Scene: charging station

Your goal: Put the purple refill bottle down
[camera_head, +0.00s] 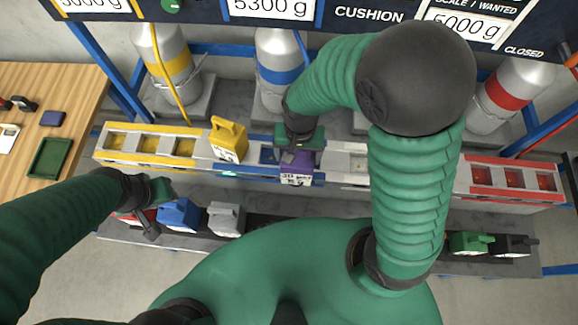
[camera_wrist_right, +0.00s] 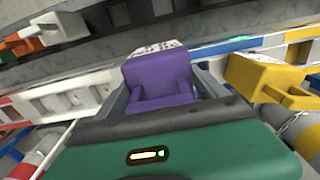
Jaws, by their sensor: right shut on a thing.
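The purple refill bottle (camera_head: 297,165) is at the blue and white part of the upper rack (camera_head: 350,170), with its white printed label facing the front. My right gripper (camera_head: 298,146) is above it and shut on it. In the right wrist view the purple bottle (camera_wrist_right: 160,78) sits between the two grey fingers (camera_wrist_right: 162,100). Whether its base touches the rack is hidden. My left gripper (camera_head: 150,207) is over the lower shelf, close to a red bottle (camera_head: 140,216); its fingers are too small to judge.
A yellow bottle (camera_head: 228,138) stands on the rack just left of the purple one. Blue (camera_head: 179,214) and grey (camera_head: 226,218) bottles are on the lower shelf, with green (camera_head: 470,242) and black (camera_head: 513,245) ones further right. Large cylinders (camera_head: 278,70) stand behind.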

